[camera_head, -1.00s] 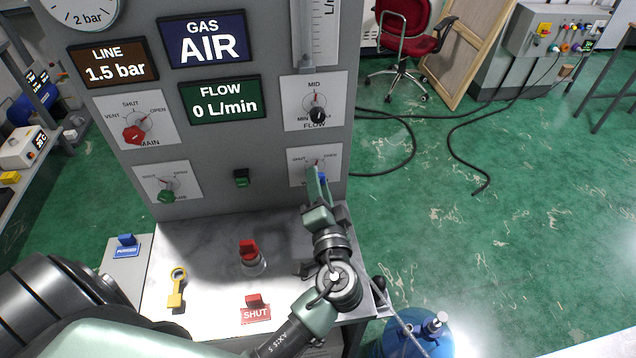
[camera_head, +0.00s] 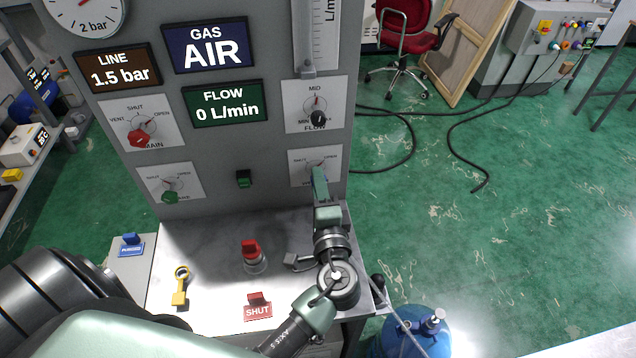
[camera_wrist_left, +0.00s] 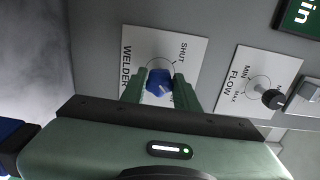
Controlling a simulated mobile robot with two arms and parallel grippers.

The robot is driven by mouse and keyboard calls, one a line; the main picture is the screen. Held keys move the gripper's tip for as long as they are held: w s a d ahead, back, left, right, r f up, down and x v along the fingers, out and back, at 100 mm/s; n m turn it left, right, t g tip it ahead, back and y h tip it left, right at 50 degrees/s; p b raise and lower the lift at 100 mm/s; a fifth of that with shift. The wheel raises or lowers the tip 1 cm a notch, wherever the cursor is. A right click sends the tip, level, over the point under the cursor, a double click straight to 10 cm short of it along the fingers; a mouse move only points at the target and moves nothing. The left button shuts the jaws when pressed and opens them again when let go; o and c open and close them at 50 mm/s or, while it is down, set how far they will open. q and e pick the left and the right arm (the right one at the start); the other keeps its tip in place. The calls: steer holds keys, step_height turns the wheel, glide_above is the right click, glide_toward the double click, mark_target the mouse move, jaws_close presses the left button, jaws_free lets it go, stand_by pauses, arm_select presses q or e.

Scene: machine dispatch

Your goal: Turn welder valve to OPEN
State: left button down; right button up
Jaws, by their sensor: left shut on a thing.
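The welder valve is a blue knob (camera_wrist_left: 158,82) on a white plate marked WELDER and SHUT in the left wrist view. In the head view its plate (camera_head: 299,160) sits low on the right of the grey panel, with SHUT at left and OPEN at right. My left gripper (camera_head: 319,172) reaches up to this plate and hides the knob there. In the left wrist view its two green fingers (camera_wrist_left: 159,88) stand on either side of the knob, shut on it. The OPEN mark is hidden in the wrist view, and I cannot tell the knob's exact setting. My right gripper is not in view.
The FLOW knob (camera_head: 318,119) is just above. The red MAIN knob (camera_head: 138,138) and a green knob (camera_head: 170,197) are at left. The FLOW display (camera_head: 222,103) reads 0 L/min. A red-topped part (camera_head: 251,250) and a yellow tag (camera_head: 180,287) are on the bench.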

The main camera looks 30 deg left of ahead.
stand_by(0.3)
arm_select(q)
steer(key=c, duration=1.1)
jaws_free()
steer(key=shift+o, duration=0.2)
steer(key=shift+d, duration=0.1)
steer(key=b+v, duration=0.3)
steer(key=v, duration=0.5)
steer(key=shift+w, duration=0.1)
